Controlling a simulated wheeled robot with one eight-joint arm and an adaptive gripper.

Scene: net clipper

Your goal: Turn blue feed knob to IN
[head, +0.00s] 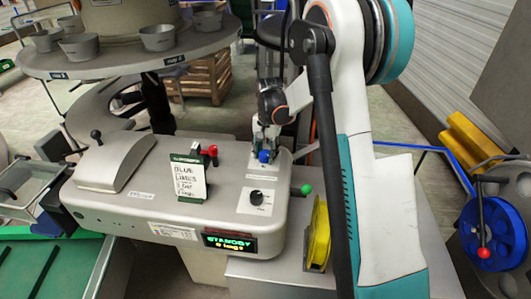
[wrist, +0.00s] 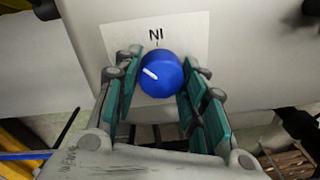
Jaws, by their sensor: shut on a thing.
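The blue feed knob (wrist: 163,76) is on a white label plate (wrist: 188,38) on the machine. In the wrist view, its white pointer line points left and slightly up. The "IN" lettering (wrist: 156,34) shows upside down above the knob, with a small tick under it; the pointer is off that tick. My gripper (wrist: 160,84) is shut on the knob, with teal finger pads on its left and right sides. In the head view my gripper (head: 264,141) reaches down over the blue knob (head: 264,157) at the machine's back right.
The grey machine (head: 130,205) carries a card (head: 189,180), a red knob (head: 212,150), a black dial (head: 257,197) and a lit "STANDBY" display (head: 230,243). A green ball knob (head: 306,189) and yellow reel (head: 317,235) are at its right. A round cup carousel (head: 120,64) stands behind.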

